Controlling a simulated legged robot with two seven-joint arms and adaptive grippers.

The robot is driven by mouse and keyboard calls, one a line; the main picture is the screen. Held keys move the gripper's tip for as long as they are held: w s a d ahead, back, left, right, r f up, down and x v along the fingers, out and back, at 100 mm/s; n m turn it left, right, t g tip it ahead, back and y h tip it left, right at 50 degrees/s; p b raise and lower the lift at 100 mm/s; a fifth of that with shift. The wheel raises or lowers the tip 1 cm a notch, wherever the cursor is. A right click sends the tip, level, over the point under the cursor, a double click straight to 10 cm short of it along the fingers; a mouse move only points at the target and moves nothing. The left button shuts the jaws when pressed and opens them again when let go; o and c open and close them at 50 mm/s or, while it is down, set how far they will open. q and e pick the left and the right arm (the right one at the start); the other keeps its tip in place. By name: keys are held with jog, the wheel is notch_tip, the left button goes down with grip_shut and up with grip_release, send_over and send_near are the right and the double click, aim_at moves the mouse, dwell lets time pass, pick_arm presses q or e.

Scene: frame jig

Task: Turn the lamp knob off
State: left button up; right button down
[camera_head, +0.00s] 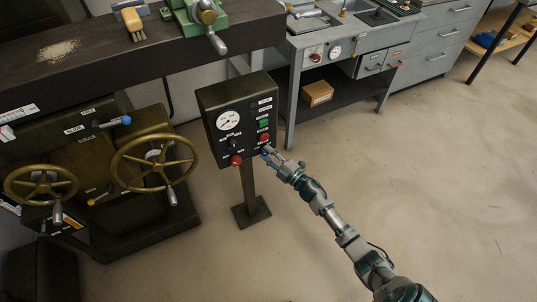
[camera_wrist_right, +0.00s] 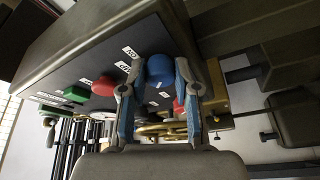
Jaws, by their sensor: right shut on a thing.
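A dark control box (camera_head: 207,101) on a post carries a round gauge, buttons and small white labels. My right gripper (camera_head: 269,152) is at the lower right of its face. In the wrist view, my right gripper (camera_wrist_right: 160,95) has its two fingers on either side of a blue knob (camera_wrist_right: 160,68) and is shut on it. The fingers partly hide the knob, and the head view shows only a little blue there. Small white labels sit beside the knob, but I cannot read its setting. My left gripper is not in view.
Close to the gripper on the panel are a red button (camera_head: 264,138), a green button (camera_head: 264,123) and a red knob (camera_head: 236,160). A machine with brass handwheels (camera_head: 155,160) stands at left. A grey bench (camera_head: 345,45) stands behind. The floor at right is clear.

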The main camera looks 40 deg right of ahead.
jog(key=c, duration=0.9)
grip_release()
jog(key=shift+a+f, duration=0.15)
jog(key=shift+f, duration=0.2)
jog(key=shift+o, duration=0.2)
jog(key=shift+r, duration=0.15)
jog(key=shift+s, duration=0.3)
jog(key=s+d+f, duration=0.1)
jog(key=s, duration=1)
jog(key=shift+d+f, duration=0.3)
jog(key=shift+f, duration=0.1)
